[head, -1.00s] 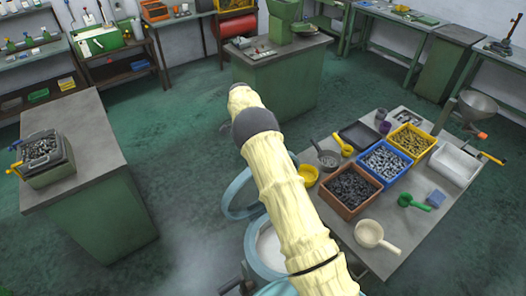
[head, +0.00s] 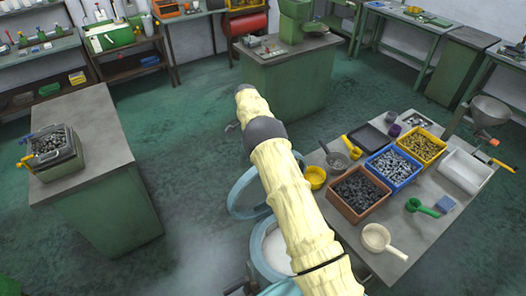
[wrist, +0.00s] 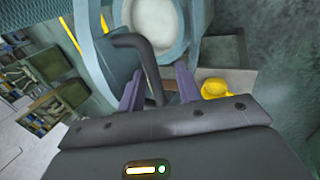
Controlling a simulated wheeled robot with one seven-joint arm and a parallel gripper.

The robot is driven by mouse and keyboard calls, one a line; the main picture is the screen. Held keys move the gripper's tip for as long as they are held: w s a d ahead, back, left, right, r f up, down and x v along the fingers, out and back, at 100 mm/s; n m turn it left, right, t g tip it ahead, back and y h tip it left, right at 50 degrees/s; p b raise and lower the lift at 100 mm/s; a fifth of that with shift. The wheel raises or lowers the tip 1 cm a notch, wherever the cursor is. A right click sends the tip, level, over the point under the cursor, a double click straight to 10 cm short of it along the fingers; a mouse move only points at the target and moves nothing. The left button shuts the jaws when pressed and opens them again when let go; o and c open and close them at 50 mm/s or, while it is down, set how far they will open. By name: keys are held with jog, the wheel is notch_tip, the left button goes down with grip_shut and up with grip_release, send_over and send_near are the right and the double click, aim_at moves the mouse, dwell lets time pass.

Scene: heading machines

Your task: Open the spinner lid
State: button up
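The spinner (head: 253,254) is a light blue round machine at the bottom middle of the head view, with a pale inside. Its light blue lid (head: 238,205) is raised and tilted at the far side of the bowl, partly behind my arm. In the wrist view, a blue rim surrounds a pale round area (wrist: 152,24). A dark bent handle (wrist: 133,41) runs down between the two purple fingers of my gripper (wrist: 158,84). The fingers stand apart with gaps beside the bar. My gripper is hidden in the head view.
A grey table (head: 432,238) at right holds bins of metal parts, scoops and a pan. A green cabinet (head: 110,200) with a metal parts box stands at left. Another green cabinet (head: 290,90) stands behind. The floor between them is clear.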

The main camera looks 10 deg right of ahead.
jog(key=shift+d+r, duration=0.15)
jog(key=shift+r, duration=0.15)
notch_tip(320, 180, up, 10)
jog(key=b, duration=0.4)
jog(key=shift+f, duration=0.15)
